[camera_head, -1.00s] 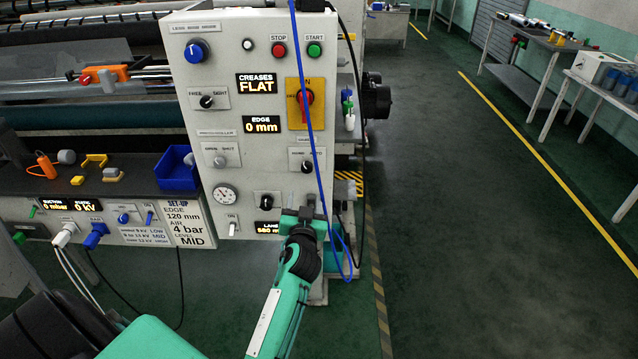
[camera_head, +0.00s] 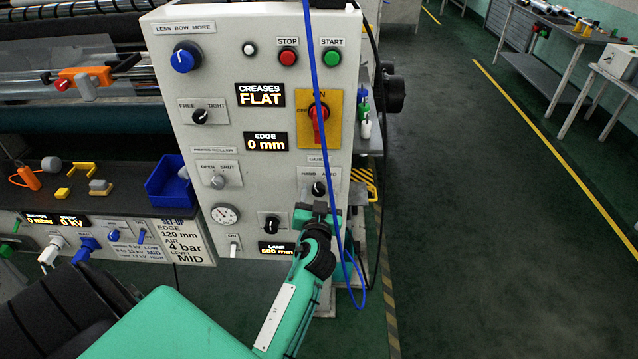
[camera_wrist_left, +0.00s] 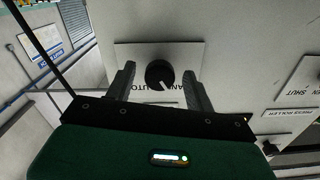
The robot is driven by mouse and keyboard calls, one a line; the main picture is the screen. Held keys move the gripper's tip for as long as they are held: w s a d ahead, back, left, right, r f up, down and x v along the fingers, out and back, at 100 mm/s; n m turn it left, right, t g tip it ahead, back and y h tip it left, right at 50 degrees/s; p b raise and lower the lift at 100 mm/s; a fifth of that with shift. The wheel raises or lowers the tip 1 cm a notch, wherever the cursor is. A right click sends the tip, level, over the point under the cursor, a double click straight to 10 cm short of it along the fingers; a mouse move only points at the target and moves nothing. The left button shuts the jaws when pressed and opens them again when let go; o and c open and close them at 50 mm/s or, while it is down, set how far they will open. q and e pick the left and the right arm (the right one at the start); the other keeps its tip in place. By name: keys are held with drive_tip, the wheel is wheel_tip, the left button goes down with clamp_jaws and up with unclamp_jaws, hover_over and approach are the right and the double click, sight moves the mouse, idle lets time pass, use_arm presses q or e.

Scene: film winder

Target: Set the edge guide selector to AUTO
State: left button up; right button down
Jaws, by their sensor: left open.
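The edge guide selector (camera_head: 319,188) is a small black knob on a plate reading HAND and AUTO, low on the right side of the grey panel. In the left wrist view the knob (camera_wrist_left: 160,74) appears upside down, and its white mark leans toward the HAND side. My left gripper (camera_head: 320,208) is just in front of and below the knob in the head view. In the left wrist view its two fingers (camera_wrist_left: 160,88) are open, one on each side of the knob, with visible gaps. My right gripper is not in view.
A blue cable (camera_head: 330,130) hangs down in front of the panel, passing close to my left gripper. The red switch on its yellow plate (camera_head: 335,98) is above the selector. A black knob (camera_head: 270,222) and the LANE display (camera_head: 275,248) lie to the left.

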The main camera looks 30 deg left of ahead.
use_arm(q)
drive_tip(key=shift+w+a, duration=0.1)
drive_tip(key=shift+w, duration=0.05)
drive_tip(key=shift+r, duration=0.1)
drive_tip(key=shift+c, duration=0.2)
drive_tip(key=c, duration=0.9)
drive_tip(key=shift+c, duration=0.2)
